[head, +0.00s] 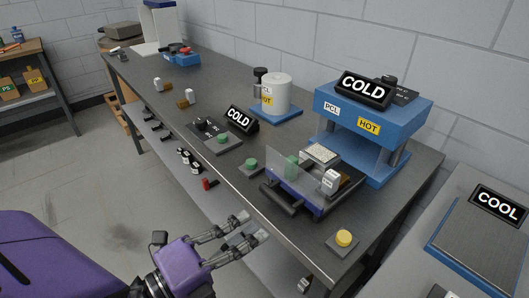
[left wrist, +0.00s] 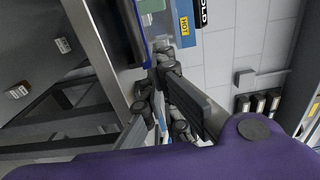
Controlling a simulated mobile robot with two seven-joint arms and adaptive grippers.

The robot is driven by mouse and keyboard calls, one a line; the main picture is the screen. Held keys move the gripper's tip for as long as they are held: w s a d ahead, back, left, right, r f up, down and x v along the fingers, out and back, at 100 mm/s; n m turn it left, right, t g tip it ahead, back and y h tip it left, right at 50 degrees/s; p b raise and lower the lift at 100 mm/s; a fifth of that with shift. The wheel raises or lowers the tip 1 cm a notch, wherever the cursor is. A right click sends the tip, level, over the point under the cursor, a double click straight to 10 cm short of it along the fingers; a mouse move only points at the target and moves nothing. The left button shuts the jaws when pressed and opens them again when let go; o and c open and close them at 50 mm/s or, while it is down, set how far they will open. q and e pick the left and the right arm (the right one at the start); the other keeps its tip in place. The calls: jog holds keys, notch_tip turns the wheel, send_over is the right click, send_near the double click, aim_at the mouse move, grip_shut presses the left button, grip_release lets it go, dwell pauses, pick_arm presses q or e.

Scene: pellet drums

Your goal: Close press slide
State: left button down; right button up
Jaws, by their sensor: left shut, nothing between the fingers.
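The blue press (head: 408,112) with PCL, HOT and COLD signs stands on the grey bench. Its slide (head: 315,208) sticks out in front, with a clear guard, a blue front edge and a dark handle (head: 279,202). A light perforated plate (head: 321,154) and a green piece (head: 292,166) sit at the slide. My left gripper (head: 258,226) is shut and empty, in front of the bench edge and lower left of the handle, apart from it. The left wrist view shows its dark fingers (left wrist: 170,104) near the blue press parts. My right gripper is not in view.
A yellow button (head: 344,238) is right of the slide, green buttons (head: 251,164) left of it. A white drum (head: 277,92) stands behind. A COOL station (head: 478,240) is at right. Below the bench top is a shelf (head: 205,185) with small items.

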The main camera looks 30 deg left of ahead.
aim_at(306, 190)
pick_arm(q)
jog(key=p+x, duration=0.4)
jog(key=x, duration=0.7)
jog(key=shift+w+d+r, duration=0.1)
jog(key=shift+w, duration=0.3)
jog(key=shift+w+d, duration=0.2)
jog(key=shift+w, duration=0.25)
jog(key=shift+f, duration=0.25)
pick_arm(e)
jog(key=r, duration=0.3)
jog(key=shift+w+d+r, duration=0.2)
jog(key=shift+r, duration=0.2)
pick_arm(q)
jog(key=shift+w, duration=0.1)
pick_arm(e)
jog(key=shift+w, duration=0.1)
